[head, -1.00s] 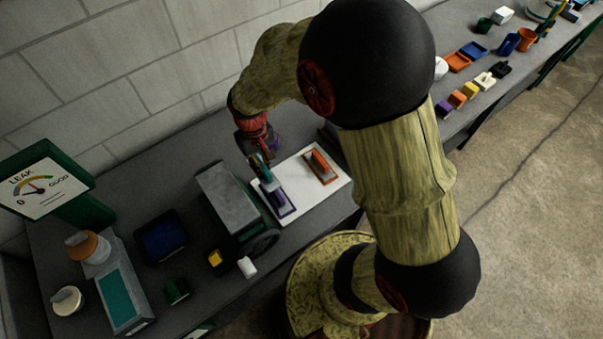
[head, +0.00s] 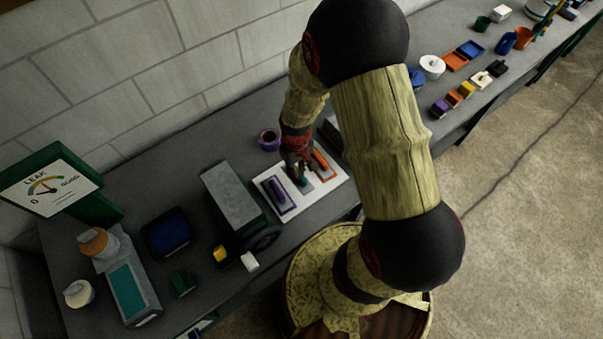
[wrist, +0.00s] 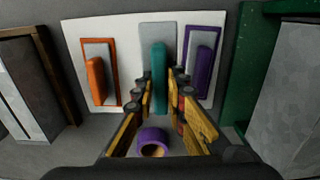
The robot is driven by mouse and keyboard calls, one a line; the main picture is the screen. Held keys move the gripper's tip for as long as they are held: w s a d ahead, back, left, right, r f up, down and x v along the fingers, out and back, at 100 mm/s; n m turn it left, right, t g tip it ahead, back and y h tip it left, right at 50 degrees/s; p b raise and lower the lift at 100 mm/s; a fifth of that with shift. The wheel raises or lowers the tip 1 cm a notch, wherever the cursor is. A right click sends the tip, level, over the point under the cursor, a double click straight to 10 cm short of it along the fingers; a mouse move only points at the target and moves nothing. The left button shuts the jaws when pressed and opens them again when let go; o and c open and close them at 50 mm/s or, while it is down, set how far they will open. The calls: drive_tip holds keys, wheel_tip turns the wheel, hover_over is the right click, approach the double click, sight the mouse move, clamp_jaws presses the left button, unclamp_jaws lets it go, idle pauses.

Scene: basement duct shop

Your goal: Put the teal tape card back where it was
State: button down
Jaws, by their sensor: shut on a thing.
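The white board (head: 334,183) lies on the bench. The orange card (wrist: 96,80) stands in an orange-framed place on it. The purple card (wrist: 204,72) stands in a purple-framed place. Between them is a plain grey place (wrist: 149,35). My gripper (wrist: 160,88) is shut on the teal card (wrist: 159,70), which stands up between the fingers and overlaps the grey place in the wrist view. In the head view the teal card (head: 301,179) shows below my gripper (head: 300,172), over the middle of the board. I cannot tell whether its lower edge touches the board.
A purple tape roll (head: 269,138) stands on the bench behind the board. A green-and-grey machine (head: 230,195) with a dark wheel stands close on the left. A dark block (head: 331,133) is at the board's right. Small coloured items line the bench at far right.

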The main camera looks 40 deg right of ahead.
drive_tip(key=d+f, duration=0.1)
drive_tip(key=w+f, duration=0.1)
drive_tip(key=d+f, duration=0.1)
drive_tip(key=f, duration=0.1)
drive_tip(key=shift+w+d, duration=0.25)
drive_tip(key=shift+d, duration=0.1)
drive_tip(key=shift+w+f, duration=0.1)
drive_tip(key=shift+f, duration=1.4)
drive_tip(key=shift+f, duration=0.15)
drive_tip(key=c, duration=1.8)
unclamp_jaws()
